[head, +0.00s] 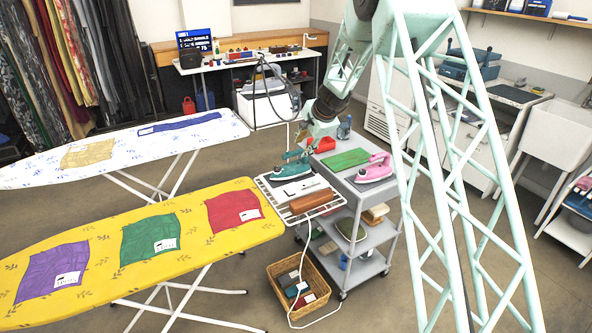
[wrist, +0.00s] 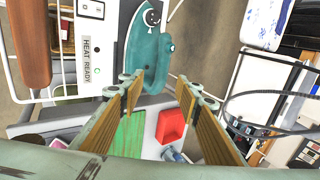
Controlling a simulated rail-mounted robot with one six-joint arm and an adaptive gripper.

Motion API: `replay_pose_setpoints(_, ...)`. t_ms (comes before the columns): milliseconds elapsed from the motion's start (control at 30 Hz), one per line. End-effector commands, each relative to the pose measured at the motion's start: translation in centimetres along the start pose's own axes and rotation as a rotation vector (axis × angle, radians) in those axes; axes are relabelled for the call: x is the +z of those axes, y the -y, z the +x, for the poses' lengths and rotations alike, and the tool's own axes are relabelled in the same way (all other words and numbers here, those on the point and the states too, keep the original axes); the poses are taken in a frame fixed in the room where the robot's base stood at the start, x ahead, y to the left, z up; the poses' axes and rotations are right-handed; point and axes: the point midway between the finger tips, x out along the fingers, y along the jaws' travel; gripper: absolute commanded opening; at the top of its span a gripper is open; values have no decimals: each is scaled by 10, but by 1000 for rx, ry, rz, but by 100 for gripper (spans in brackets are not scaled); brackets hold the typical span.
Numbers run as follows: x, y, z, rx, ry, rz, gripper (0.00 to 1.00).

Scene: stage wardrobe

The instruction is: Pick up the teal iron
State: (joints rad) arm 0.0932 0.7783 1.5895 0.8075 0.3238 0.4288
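I cannot tell whether a fingertip touches the iron.
A grey cart (head: 345,182) stands right of the rack with a pink iron (head: 373,169), a green mat (head: 346,160) and a red bin (head: 323,146). A brown block (head: 311,201) lies on the rack. A white "HEAT READY" panel (wrist: 90,85) is beside the teal iron. A wicker basket (head: 312,303) stands below.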

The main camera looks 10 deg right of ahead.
Motion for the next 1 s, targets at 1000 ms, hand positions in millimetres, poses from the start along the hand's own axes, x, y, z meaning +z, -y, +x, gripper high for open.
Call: replay_pose_setpoints(1000,-2,0,40,0,0,0,31)
